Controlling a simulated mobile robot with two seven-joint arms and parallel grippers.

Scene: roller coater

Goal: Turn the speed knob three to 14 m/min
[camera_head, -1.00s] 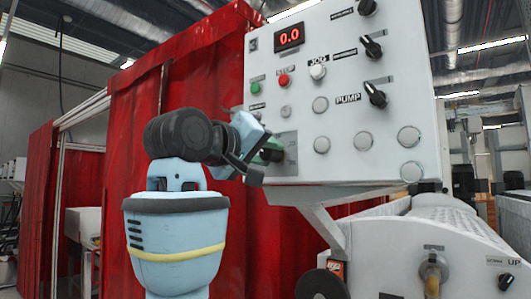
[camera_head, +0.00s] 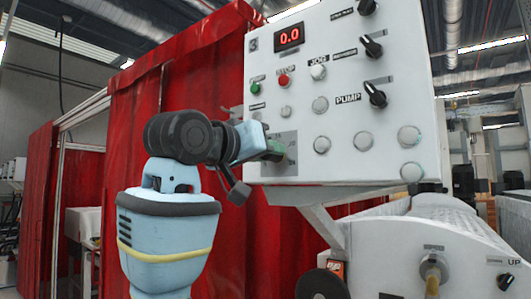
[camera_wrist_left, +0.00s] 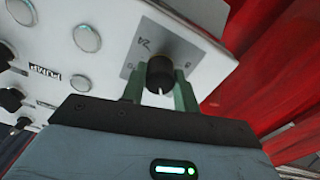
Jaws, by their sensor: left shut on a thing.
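The speed knob (camera_wrist_left: 161,72) is a round black dial with a white pointer line, on a grey scale plate (camera_wrist_left: 190,50) on the control panel. In the left wrist view it sits between the two green fingers of my left gripper, its pointer line toward the gripper body. In the head view my left gripper (camera_head: 275,150) is at the panel's lower left and its fingers hide the knob. It is shut on the knob. The scale marks are too small to read fully. The red display (camera_head: 289,37) reads 0.0. My right gripper is not in view.
The white panel (camera_head: 350,165) carries a green button (camera_head: 255,88), a red button (camera_head: 285,80), black selector switches (camera_head: 375,94) and several round buttons. Red curtains (camera_head: 170,80) hang behind my left arm. The white roller machine (camera_head: 390,240) stands below right.

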